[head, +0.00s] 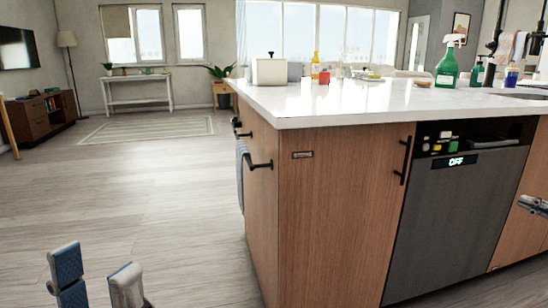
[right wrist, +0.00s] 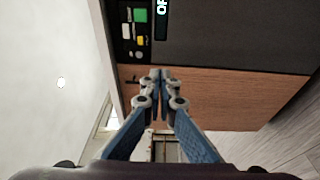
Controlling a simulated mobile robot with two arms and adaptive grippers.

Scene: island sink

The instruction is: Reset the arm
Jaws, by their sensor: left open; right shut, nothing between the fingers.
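My left gripper (head: 96,262) is at the bottom left of the head view. Its two blue and grey fingers are spread apart over the floor, with nothing between them. My right gripper (head: 530,204) shows only in part at the right edge of the head view, in front of the dishwasher side of the island. In the right wrist view the fingers of my right gripper (right wrist: 155,76) meet at their tips, and nothing is held. Most of both arms is hidden.
A wooden island (head: 335,200) with a white top fills the right. Its dishwasher (head: 455,215) reads "OFF". Bar handles (head: 405,160) stick out from the cabinet fronts. A green spray bottle (head: 446,68) stands on top. The floor (head: 150,200) at left is clear.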

